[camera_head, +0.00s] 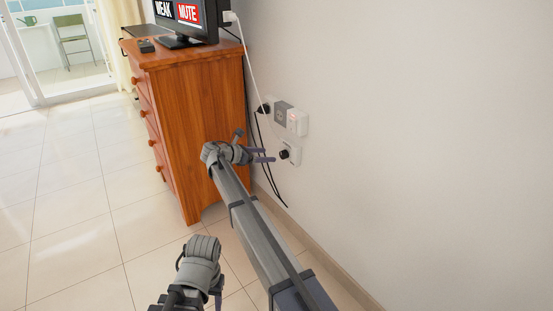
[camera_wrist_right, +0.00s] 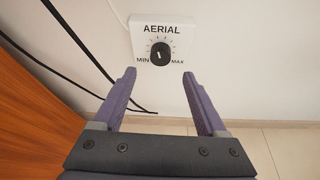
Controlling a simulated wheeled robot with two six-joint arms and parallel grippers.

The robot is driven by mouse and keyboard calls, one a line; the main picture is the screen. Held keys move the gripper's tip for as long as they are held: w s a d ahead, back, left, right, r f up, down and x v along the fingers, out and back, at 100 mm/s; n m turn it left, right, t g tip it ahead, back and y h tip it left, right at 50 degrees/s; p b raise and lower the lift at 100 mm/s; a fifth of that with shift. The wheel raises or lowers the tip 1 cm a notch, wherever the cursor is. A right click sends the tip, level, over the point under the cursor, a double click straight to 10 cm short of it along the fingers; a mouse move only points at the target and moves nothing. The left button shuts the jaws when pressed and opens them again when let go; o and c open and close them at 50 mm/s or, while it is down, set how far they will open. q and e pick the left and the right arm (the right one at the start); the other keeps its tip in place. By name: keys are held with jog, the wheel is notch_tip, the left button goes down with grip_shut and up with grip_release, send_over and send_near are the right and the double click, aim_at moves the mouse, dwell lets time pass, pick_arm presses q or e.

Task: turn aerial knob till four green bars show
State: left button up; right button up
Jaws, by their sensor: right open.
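The aerial knob (camera_wrist_right: 160,54) is black and sits on a white wall plate marked AERIAL, MIN and MAX, with a short pale mark near its middle. In the head view the knob (camera_head: 284,154) is low on the wall. My right gripper (camera_wrist_right: 159,72) is open and empty, its two purple fingers pointing at the plate, one to each side below the knob, apart from it. In the head view the right gripper (camera_head: 268,155) is just left of the plate. The television (camera_head: 186,14) shows WEAK and MUTE; its top is cut off and no green bars show. My left arm is low in the head view; its fingers are unclear.
A wooden chest of drawers (camera_head: 192,110) stands left of my right gripper. Black cables (camera_head: 265,165) hang on the wall near it. Sockets with plugs (camera_head: 290,117) are above the aerial plate. Tiled floor at left is clear.

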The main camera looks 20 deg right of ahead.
aim_at(281, 155)
jog(key=shift+d, duration=0.15)
jog(key=b+x, duration=0.2)
jog(key=x, duration=0.4)
jog(key=shift+f+b, duration=0.25)
jog(key=shift+b, duration=0.1)
jog(key=shift+w+d+f, duration=0.1)
jog(key=shift+w+d, duration=0.15)
jog(key=shift+d, duration=0.4)
jog(key=shift+c, duration=0.3)
grip_shut()
